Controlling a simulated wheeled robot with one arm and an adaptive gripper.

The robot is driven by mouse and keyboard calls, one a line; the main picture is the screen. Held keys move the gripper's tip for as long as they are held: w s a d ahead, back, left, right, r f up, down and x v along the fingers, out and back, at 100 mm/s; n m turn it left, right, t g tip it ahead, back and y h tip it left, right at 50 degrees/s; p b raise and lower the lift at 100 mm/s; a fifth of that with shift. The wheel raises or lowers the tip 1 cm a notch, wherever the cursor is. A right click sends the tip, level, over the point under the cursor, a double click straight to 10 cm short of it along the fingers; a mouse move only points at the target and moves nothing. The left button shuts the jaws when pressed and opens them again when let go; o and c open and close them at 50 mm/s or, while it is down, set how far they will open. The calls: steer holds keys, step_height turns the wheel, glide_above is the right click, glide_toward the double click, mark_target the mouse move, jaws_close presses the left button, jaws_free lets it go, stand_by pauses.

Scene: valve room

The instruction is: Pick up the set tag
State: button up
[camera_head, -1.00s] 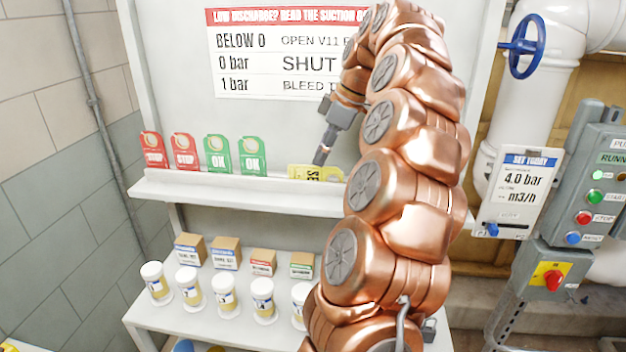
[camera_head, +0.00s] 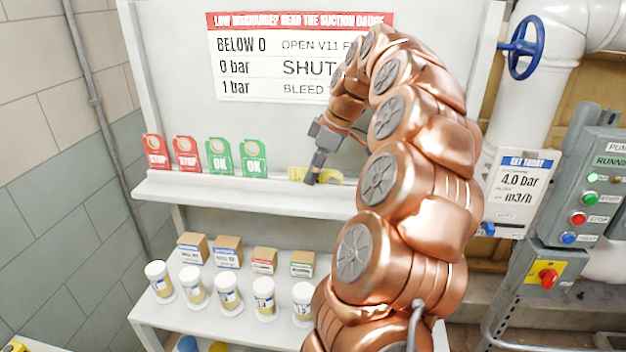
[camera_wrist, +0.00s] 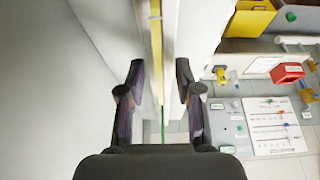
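The yellow set tag (camera_head: 328,177) stands on the upper shelf, to the right of the green tags. In the head view my gripper (camera_head: 312,178) is right in front of its left part and hides most of its lettering. In the wrist view the tag (camera_wrist: 156,45) shows edge-on as a thin yellow strip. It lies in line with the gap between the two dark fingers of my gripper (camera_wrist: 159,85). The fingers are apart, with a clear gap on each side of the strip. Whether the tag is between the fingertips or just beyond them is hard to tell.
Red STOP tags (camera_head: 186,154) and green OK tags (camera_head: 253,157) stand left on the same shelf (camera_head: 240,194). The backboard with a sign (camera_head: 290,60) rises close behind. Small boxes (camera_head: 228,250) and white jars (camera_head: 263,299) stand on the shelf below.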

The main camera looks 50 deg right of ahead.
steer(key=shift+c, duration=0.2)
jaws_close()
steer(key=shift+r, duration=0.2)
steer(key=shift+r+b, duration=1.05)
steer(key=shift+r, duration=1.05)
steer(key=shift+s+r+p, duration=0.15)
steer(key=shift+r+p, duration=0.55)
steer(key=shift+r, duration=2)
steer(key=shift+p, duration=0.35)
